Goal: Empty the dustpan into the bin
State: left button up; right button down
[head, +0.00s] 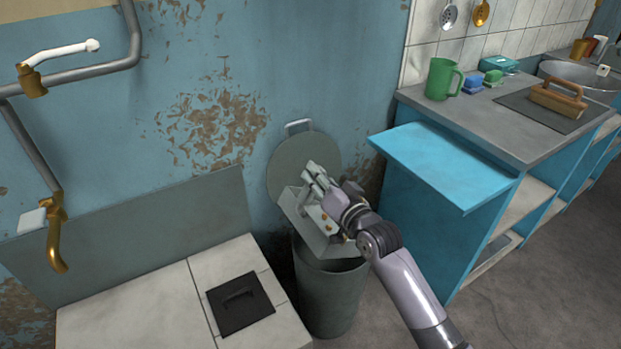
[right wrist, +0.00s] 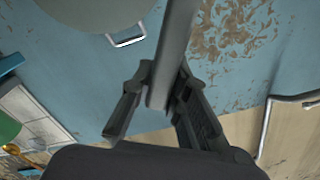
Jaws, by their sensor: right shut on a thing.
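The metal dustpan (head: 303,222) is held tilted above the mouth of the grey bin (head: 328,300). A few small orange-brown bits show on the dustpan. The bin's round lid (head: 290,158) stands open against the wall behind it. My right gripper (head: 322,182) is shut on the dustpan's handle. In the right wrist view the grey handle (right wrist: 172,55) passes between the fingers of the gripper (right wrist: 158,108). The inside of the bin is mostly hidden by the dustpan and my arm. My left gripper is not in view.
A white tiled block with a black hatch (head: 240,303) stands left of the bin. A blue cabinet with a raised flap (head: 445,165) stands close on the right, with a green mug (head: 440,80) and a wooden-handled tool (head: 558,98) on its counter. Pipes run along the left wall.

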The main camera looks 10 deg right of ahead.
jog(key=shift+w+d+r+m, duration=0.25)
jog(key=shift+d+m, duration=0.15)
jog(key=shift+d, duration=0.2)
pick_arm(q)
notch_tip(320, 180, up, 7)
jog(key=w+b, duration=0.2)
pick_arm(e)
jog(key=w+d+m, duration=0.2)
jog(key=d+m, duration=0.2)
jog(key=d, duration=0.3)
jog(key=shift+w+d, duration=0.25)
jog(key=shift+w, duration=0.1)
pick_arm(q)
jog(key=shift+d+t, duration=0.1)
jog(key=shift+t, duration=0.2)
pick_arm(e)
jog(key=shift+a, duration=0.1)
